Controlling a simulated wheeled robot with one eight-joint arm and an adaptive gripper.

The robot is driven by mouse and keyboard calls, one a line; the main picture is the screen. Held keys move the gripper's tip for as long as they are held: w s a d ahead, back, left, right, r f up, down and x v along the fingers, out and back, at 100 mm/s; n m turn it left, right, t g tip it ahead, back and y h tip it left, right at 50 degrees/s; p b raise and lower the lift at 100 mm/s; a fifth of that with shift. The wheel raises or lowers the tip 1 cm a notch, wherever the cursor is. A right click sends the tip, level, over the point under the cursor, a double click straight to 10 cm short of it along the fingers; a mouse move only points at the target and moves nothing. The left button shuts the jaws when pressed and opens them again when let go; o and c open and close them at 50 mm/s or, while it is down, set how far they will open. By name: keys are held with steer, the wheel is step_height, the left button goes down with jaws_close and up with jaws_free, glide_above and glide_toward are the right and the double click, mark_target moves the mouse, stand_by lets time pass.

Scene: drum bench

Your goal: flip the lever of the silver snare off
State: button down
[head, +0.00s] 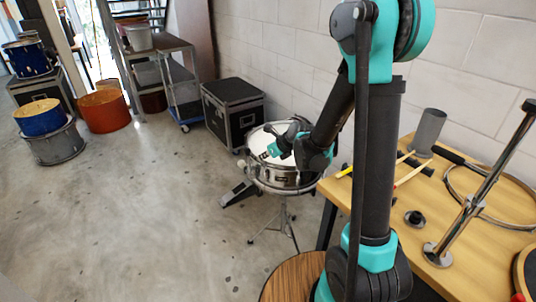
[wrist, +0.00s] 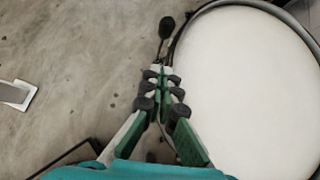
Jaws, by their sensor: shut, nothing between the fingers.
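The silver snare (head: 290,178) stands on a stand beside the wooden bench, its white head facing up. In the wrist view its white head (wrist: 250,90) and dark rim fill the right side. A thin stem with a black knob (wrist: 167,27), which looks like the lever, sticks out beside the rim, just beyond my fingertips. My gripper (wrist: 165,72) is shut and empty, at the drum's left edge in the wrist view. In the head view my gripper (head: 266,154) is over the snare's left part. I cannot tell whether the fingers touch the lever, which is not distinct there.
The wooden bench (head: 455,210) at right carries sticks, a grey cylinder (head: 428,130), a hoop and a metal stand. A black case (head: 233,110) stands behind the snare. A pedal (head: 238,193) lies on the floor to its left. Open floor extends left, with drums further off.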

steer(key=w+a, duration=0.1)
steer(key=a, duration=0.1)
steer(key=w+a+f, duration=0.1)
steer(key=w, duration=0.1)
steer(key=shift+w+a, duration=0.3)
steer(key=shift+a, duration=0.05)
steer(key=shift+w, duration=0.1)
